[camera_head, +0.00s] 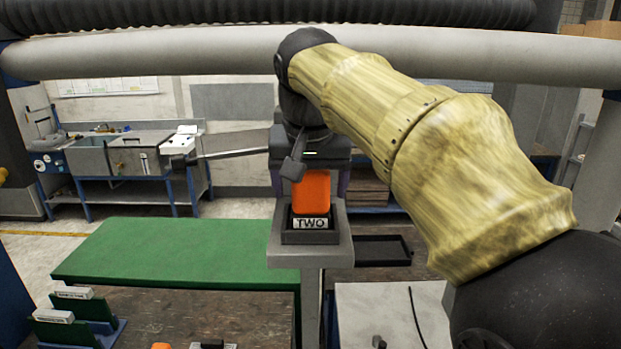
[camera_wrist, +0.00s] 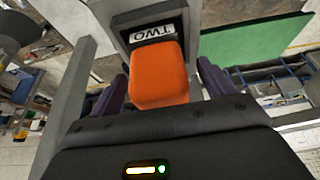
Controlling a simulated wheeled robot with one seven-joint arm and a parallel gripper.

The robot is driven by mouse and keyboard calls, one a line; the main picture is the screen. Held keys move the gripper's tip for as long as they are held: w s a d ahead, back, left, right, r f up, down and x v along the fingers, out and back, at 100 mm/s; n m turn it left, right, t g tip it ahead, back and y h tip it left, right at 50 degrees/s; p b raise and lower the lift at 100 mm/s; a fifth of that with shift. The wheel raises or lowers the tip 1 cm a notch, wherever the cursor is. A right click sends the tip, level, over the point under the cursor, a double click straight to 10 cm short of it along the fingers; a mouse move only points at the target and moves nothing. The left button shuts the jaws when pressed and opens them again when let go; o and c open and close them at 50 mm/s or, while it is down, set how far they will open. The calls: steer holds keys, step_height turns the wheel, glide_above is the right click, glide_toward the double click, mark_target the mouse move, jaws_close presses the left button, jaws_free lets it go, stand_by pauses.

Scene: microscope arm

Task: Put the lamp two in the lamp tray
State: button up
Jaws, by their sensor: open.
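Lamp two, an orange block-shaped lamp (camera_head: 311,190), stands upright in a dark square holder (camera_head: 287,236) with a white label reading TWO, on top of a grey post. It also shows in the wrist view (camera_wrist: 160,75), with the label beyond it. My gripper (camera_head: 309,184) is above the lamp, pointing down. In the wrist view my gripper (camera_wrist: 163,85) is open, with one purple finger on each side of the lamp. I cannot tell whether the fingers touch it. A flat black tray (camera_head: 384,262), seemingly the lamp tray, lies empty to the right of the post.
A green board (camera_head: 160,250) lies on a wooden bench left of the post. Labelled green slots (camera_head: 80,310) stand at the front left. Another orange item (camera_head: 161,346) shows at the bottom edge. A light grey surface with a black cable (camera_head: 416,318) is at the front right.

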steer(key=v, duration=1.2)
steer(key=shift+p, duration=0.3)
steer(key=shift+r, duration=0.1)
